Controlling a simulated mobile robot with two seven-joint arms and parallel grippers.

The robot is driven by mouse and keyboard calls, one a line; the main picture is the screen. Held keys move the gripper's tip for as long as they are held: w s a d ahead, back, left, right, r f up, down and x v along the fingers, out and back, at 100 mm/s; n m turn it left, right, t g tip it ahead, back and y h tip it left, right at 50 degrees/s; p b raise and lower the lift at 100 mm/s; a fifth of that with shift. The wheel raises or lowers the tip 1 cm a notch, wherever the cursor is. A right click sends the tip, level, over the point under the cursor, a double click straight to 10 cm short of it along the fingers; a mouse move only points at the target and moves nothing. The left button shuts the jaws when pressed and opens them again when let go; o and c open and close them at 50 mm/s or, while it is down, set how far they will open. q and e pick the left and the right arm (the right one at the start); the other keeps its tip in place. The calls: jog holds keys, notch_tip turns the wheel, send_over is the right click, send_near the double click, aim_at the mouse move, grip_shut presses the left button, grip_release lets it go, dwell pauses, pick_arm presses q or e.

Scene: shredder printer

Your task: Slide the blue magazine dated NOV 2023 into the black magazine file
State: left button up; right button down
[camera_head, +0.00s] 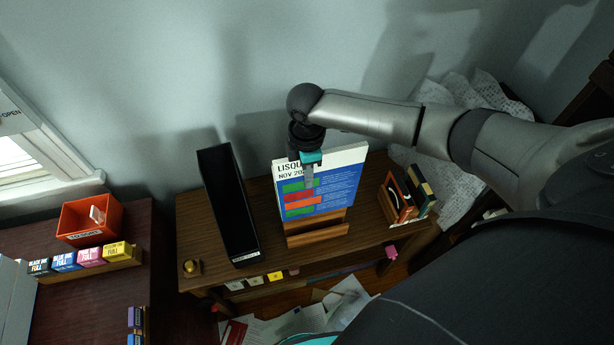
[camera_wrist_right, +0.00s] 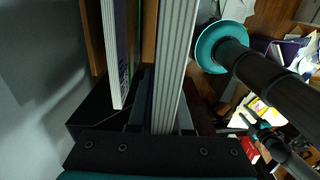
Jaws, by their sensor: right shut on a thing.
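The blue magazine (camera_head: 335,185) stands upright in a wooden holder on the brown cabinet, with a white top band and "NOV 202" readable before my gripper covers the rest of the date. My right gripper (camera_head: 308,168) reaches down over its top edge and is shut on it. In the right wrist view, a pale ridged edge, apparently the magazine (camera_wrist_right: 176,60), runs between the fingers (camera_wrist_right: 168,118). The black magazine file (camera_head: 228,205) stands to the left on the same cabinet, apart from the magazine. My left gripper is not in view.
A wooden holder (camera_head: 318,234) surrounds the magazine's lower part. Books (camera_head: 400,195) stand to its right. A small brass bell (camera_head: 192,268) sits at the cabinet's front left. A red bin (camera_head: 88,222) and ink boxes (camera_head: 92,258) are on the left desk. Papers lie on the floor.

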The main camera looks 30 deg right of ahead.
jog(key=shift+r, duration=4.15)
jog(key=shift+f, duration=0.1)
